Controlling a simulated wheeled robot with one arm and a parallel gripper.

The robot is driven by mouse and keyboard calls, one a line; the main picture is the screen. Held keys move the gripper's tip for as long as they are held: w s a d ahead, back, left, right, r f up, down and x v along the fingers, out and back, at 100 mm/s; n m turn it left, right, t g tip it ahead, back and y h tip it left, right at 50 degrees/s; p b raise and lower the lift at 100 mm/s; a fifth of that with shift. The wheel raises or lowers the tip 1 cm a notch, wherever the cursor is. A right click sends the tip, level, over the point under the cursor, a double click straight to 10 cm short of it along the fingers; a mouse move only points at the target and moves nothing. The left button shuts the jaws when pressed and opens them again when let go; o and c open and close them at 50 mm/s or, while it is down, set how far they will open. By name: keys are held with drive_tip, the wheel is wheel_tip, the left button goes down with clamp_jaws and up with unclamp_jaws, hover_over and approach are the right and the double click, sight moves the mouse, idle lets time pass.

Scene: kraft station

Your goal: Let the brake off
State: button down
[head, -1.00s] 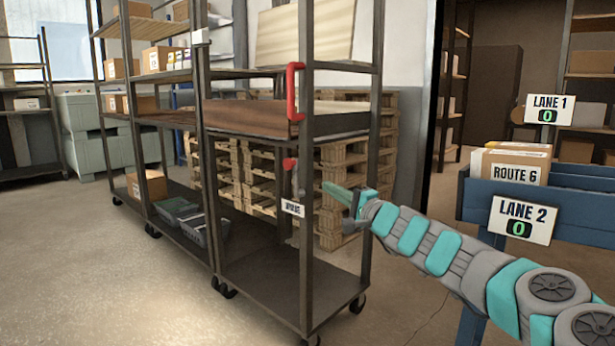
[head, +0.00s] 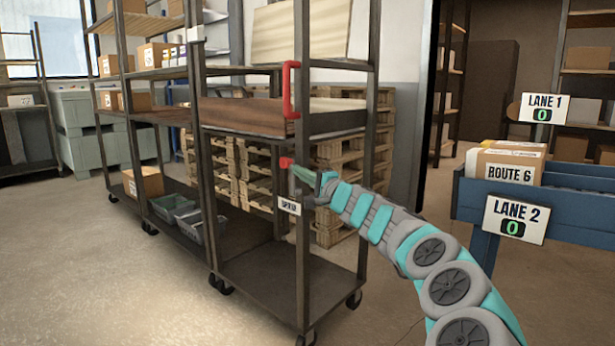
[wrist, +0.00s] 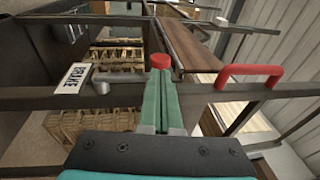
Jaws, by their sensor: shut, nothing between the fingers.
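The brake lever is on the upright post of a dark rolling cart. Its red knob (head: 286,162) is on top, and the white BRAKE tag (head: 290,205) is below it. In the wrist view the tag (wrist: 74,80) is at the left, and a grey lever rod (wrist: 120,76) runs right from its pivot towards the red knob (wrist: 160,60). My gripper (head: 298,173) is shut and empty, its fingertips right by the knob. In the wrist view the closed fingers (wrist: 160,78) cover part of the rod; I cannot tell whether they touch it.
A red grab handle (head: 290,90) is fixed to the cart post above the lever. The cart's brown shelf (head: 245,117) and lower deck (head: 285,280) are empty. Wooden pallets (head: 340,160) stand behind. A blue bin (head: 470,200) with a ROUTE 6 box (head: 510,160) is at the right.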

drive_tip(key=shift+x, duration=0.8)
drive_tip(key=shift+w+a+r, duration=0.1)
drive_tip(key=shift+w+a, duration=0.3)
drive_tip(key=shift+p, duration=0.3)
